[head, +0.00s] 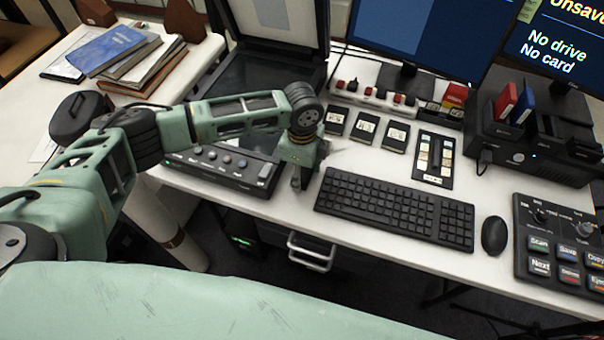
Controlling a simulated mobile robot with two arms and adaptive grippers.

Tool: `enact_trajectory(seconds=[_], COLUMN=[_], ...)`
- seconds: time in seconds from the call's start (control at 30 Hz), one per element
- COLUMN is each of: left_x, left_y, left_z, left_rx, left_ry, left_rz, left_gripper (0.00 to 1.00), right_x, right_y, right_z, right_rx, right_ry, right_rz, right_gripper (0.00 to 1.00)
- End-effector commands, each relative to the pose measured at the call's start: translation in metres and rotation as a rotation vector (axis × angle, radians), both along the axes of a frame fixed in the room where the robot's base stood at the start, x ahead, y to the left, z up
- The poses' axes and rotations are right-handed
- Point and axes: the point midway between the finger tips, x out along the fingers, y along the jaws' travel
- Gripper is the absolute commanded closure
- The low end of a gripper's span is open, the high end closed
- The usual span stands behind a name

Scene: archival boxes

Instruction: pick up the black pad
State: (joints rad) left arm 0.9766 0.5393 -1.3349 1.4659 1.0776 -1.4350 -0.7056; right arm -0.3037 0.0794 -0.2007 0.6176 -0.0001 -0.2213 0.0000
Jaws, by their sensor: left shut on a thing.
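My left gripper (301,178) points down at the front of the white desk, between the black control panel and the keyboard. It is shut on a small dark thing, which I take to be the black pad. The fingers hide most of it, so its shape and any gap to the desk cannot be made out. My right gripper is not in view.
A black control panel (222,168) lies left of the gripper and a keyboard (394,207) right of it. A mouse (494,235) and a button console (562,246) are farther right. Labelled black cases (365,127) lie behind. Books (148,68) are stacked at the left.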

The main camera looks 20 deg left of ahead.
Motion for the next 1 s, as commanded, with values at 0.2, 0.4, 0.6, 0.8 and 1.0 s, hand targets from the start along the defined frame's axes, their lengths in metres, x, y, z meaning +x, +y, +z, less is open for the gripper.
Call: enact_trajectory(seconds=[0.2, 0.4, 0.6, 0.8, 1.0], left_x=[0.001, 0.001, -0.013, -0.031, -0.043], left_y=[0.0, -0.001, -0.033, -0.073, -0.098], left_z=[0.005, 0.03, 0.06, 0.087, 0.103], left_rx=[-0.001, -0.002, -0.005, -0.004, -0.002], left_ry=[-0.001, -0.004, -0.002, -0.003, 0.0], left_rz=[0.0, 0.0, -0.007, -0.005, -0.002], left_gripper=[0.76, 0.76, 0.76, 0.76, 0.76], right_x=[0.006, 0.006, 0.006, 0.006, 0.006], right_y=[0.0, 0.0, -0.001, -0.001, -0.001], right_z=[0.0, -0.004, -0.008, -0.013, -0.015], right_rx=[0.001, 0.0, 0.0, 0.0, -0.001], right_ry=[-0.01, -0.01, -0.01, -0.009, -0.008], right_rz=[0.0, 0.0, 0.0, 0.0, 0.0], right_gripper=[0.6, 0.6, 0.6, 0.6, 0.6])
